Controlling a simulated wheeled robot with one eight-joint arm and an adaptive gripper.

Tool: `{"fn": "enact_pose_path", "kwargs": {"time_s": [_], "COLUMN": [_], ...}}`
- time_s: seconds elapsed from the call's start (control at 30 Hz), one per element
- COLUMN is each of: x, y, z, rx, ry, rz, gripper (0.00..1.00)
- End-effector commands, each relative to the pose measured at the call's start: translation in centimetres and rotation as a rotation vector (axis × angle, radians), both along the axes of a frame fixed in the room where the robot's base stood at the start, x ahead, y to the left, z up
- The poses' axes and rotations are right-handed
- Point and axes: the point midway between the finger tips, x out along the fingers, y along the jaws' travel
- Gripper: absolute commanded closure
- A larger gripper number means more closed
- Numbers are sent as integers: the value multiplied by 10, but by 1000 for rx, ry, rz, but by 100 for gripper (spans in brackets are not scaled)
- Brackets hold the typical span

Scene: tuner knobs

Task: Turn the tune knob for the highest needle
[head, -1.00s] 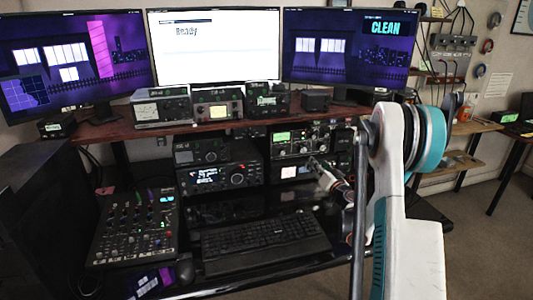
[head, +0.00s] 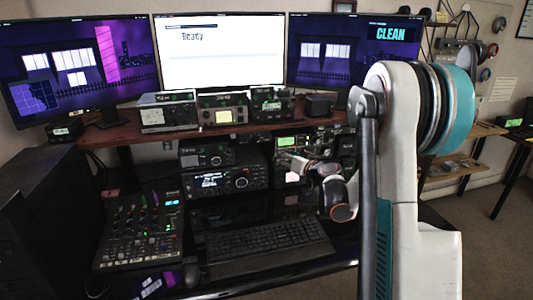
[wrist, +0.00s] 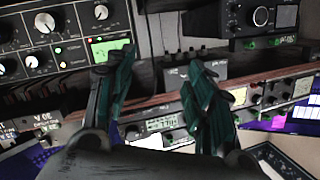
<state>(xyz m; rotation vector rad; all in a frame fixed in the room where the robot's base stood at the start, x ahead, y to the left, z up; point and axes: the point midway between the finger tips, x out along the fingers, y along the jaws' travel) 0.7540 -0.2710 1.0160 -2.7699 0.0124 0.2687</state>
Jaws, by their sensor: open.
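My gripper (wrist: 158,85) is open and empty in the wrist view, which looks upside down. Its two dark green fingers are apart. A dark radio panel (wrist: 72,40) with several knobs and a green display lies beyond the left finger. One larger knob (wrist: 44,22) and a smaller knob (wrist: 101,11) show on it, apart from the fingers. I cannot tell which is the tune knob. In the head view, my gripper (head: 295,161) is in front of a unit with a green display (head: 287,141), partly hiding it. Meters (head: 223,116) sit on the shelf; their needles are too small to read.
The wooden shelf (head: 120,133) runs above the lower radios. A radio (head: 225,180) with a large dial is left of my gripper. A keyboard (head: 265,245) and a mixer (head: 140,237) lie on the desk below. The right monitor (head: 384,33) reads CLEAN.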

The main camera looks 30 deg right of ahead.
Motion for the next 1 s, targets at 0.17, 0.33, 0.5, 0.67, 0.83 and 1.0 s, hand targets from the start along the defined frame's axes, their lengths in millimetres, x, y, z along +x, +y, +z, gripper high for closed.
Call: {"fn": "enact_pose_path", "kwargs": {"time_s": [0.17, 0.33, 0.5, 0.67, 0.83, 1.0], "x": [0, -2, -5, -7, -8, -8], "y": [29, 55, 74, 83, 85, 85], "z": [16, 29, 38, 42, 42, 42], "rx": [-24, -47, -66, -75, -79, -78], "ry": [40, 79, 108, 125, 129, 129], "rz": [44, 84, 111, 125, 128, 128], "gripper": [51, 51, 51, 51, 51, 51]}}
